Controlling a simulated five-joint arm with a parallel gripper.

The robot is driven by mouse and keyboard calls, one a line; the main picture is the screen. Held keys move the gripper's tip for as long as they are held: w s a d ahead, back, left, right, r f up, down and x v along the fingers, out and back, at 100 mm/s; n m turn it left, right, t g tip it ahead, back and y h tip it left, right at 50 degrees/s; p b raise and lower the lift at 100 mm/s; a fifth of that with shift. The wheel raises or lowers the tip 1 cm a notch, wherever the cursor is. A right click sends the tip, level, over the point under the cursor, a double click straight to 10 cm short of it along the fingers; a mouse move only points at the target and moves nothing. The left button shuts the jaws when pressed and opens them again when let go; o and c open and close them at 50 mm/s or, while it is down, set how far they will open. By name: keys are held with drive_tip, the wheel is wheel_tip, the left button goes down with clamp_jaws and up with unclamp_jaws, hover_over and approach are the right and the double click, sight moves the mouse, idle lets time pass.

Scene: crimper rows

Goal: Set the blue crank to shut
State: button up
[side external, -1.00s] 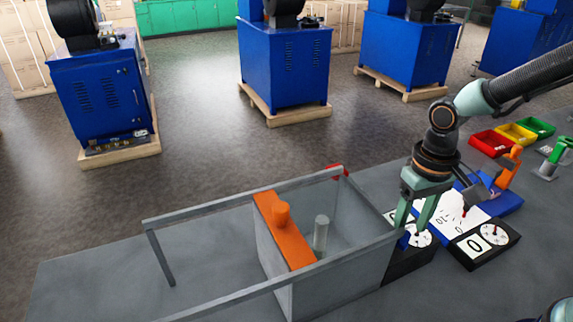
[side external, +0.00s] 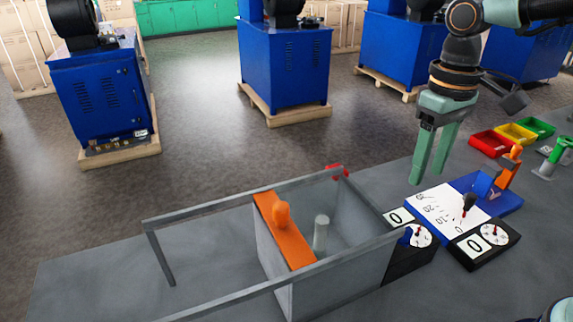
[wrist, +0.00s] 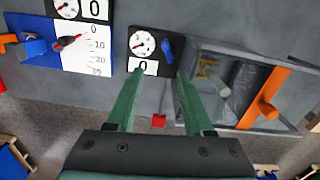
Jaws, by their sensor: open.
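The blue crank (wrist: 174,49) is at the right side of a black panel (wrist: 143,32) with a white round dial and a "0" window, in the wrist view. In the side external view the blue crank (side external: 405,237) is small, on the panel beside the grey bin, and its setting is hard to tell. My gripper (side external: 429,178) is open and empty, above the panel and apart from it. In the wrist view my gripper (wrist: 162,76) has its two green fingers spread, with the crank ahead of them.
A grey framed bin (side external: 345,285) with an orange bar (side external: 284,230) stands left of the panel. A second dial panel (side external: 485,244) and a blue unit with a white scale (side external: 447,210) stand right. A red part (side external: 337,171) is behind the bin. Red, yellow and green trays (side external: 516,134) lie farther right.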

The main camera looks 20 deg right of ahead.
drive_tip(key=shift+w+a+f+g+h, duration=0.5)
drive_tip(key=shift+w+a+f+g, duration=0.1)
drive_tip(key=shift+w+g, duration=1.5)
drive_tip(key=shift+m, duration=0.3)
drive_tip(key=x, duration=1.1)
drive_tip(key=shift+d+f, duration=0.1)
drive_tip(key=shift+f, duration=0.25)
drive_tip(key=shift+w+f, duration=0.1)
drive_tip(key=shift+f, duration=0.1)
drive_tip(key=n, duration=0.1)
drive_tip(key=w+n, duration=0.1)
drive_tip(key=n, duration=0.2)
drive_tip(key=shift+w+d+r, duration=0.1)
drive_tip(key=shift+w+d, duration=0.05)
drive_tip(key=shift+d, duration=0.15)
drive_tip(key=a+v, duration=0.1)
drive_tip(key=v, duration=1.1)
drive_tip(key=shift+s+d+r+m+t+y, duration=0.5)
drive_tip(key=shift+s+d+r+m+t, duration=1.35)
drive_tip(key=shift+s+d+t, duration=2.4)
drive_tip(key=w+a+g, duration=0.1)
drive_tip(key=w+a, duration=0.1)
drive_tip(key=w, duration=0.6)
drive_tip(key=w+a, duration=0.2)
drive_tip(key=w, duration=0.6)
drive_tip(key=shift+w+a+r+m+g, duration=0.25)
drive_tip(key=shift+a+r+m+g, duration=0.1)
